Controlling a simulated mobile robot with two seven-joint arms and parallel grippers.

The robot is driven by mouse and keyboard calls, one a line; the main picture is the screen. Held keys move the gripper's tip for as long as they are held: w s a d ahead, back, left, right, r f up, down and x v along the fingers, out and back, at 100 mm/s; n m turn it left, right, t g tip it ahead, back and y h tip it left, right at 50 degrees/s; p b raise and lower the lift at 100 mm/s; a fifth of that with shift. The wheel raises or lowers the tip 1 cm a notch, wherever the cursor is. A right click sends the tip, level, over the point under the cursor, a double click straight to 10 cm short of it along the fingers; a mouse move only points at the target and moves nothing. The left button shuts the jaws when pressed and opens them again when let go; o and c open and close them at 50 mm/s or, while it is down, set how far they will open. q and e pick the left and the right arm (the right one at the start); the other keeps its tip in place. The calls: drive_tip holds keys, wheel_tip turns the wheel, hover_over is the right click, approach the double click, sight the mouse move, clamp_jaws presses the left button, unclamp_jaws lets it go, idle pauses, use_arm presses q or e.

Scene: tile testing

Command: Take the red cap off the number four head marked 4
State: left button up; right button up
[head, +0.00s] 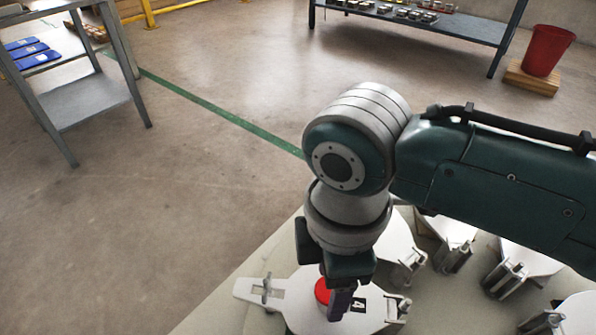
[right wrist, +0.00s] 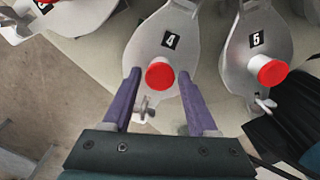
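The number four head is a pale grey plate (head: 300,314) with a black-and-white label 4, at the lower middle of the head view. It also shows in the right wrist view (right wrist: 145,50). Its round red cap (head: 322,291) sits on the plate beside the label and is partly hidden by my gripper; the right wrist view shows the cap (right wrist: 160,75) whole. My right gripper (head: 330,290) points down over the head. Its purple fingers (right wrist: 158,73) are apart, with the cap between the tips in the picture; I see no clear contact. My left gripper is not in view.
A neighbouring head marked 5 (right wrist: 247,50) with its own red cap (right wrist: 267,70) is close on the right. More grey heads with clamps stand along the pale table (head: 235,312). A shelf (head: 90,100), a rear bench (head: 440,25) and a red bin (head: 548,50) stand farther off.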

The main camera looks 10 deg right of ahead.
clamp_jaws()
drive_tip(key=shift+r, duration=0.15)
